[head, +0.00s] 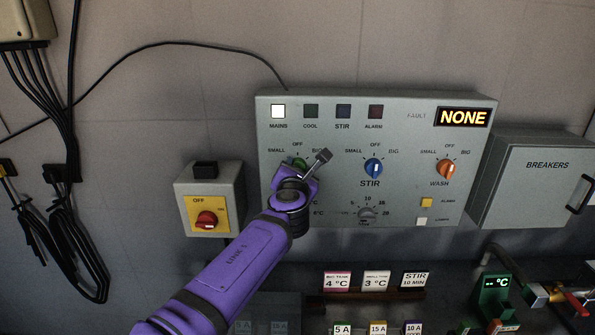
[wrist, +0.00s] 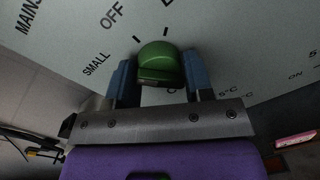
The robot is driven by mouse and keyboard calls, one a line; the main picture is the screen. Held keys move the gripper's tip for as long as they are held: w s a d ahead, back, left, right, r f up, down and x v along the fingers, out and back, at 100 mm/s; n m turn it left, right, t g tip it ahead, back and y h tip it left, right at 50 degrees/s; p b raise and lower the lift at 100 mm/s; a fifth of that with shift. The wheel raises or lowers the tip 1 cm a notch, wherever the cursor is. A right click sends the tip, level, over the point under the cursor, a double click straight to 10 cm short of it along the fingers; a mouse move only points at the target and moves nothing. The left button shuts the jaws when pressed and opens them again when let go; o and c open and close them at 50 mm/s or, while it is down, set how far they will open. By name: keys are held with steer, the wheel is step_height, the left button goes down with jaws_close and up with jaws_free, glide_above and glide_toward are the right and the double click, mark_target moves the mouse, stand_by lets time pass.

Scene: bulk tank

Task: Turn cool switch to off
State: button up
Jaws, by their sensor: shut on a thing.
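The cool switch is a green rotary knob (head: 297,162) on the grey control panel (head: 330,225), under the marks SMALL, OFF and BIG. In the head view my purple arm and gripper (head: 298,172) cover most of it. In the wrist view the green knob (wrist: 158,62) sits between the two blue fingers of my gripper (wrist: 160,78), which is shut on it. The OFF and SMALL labels show beside it there. Which mark the knob points to I cannot tell. The COOL lamp (head: 310,111) is dark and the MAINS lamp (head: 278,111) is lit white.
A blue STIR knob (head: 373,168) and an orange WASH knob (head: 446,169) sit to the right. A grey dial (head: 367,213) is below. A red rotary switch (head: 207,220) on a yellow plate is left. The fault display (head: 463,117) reads NONE. A breakers box (head: 535,190) stands right.

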steer(key=m, duration=0.6)
steer(key=shift+r+m, duration=0.15)
steer(key=shift+m, duration=0.25)
stand_by(0.4)
steer(key=o, duration=0.9)
steer(key=shift+c, duration=0.2)
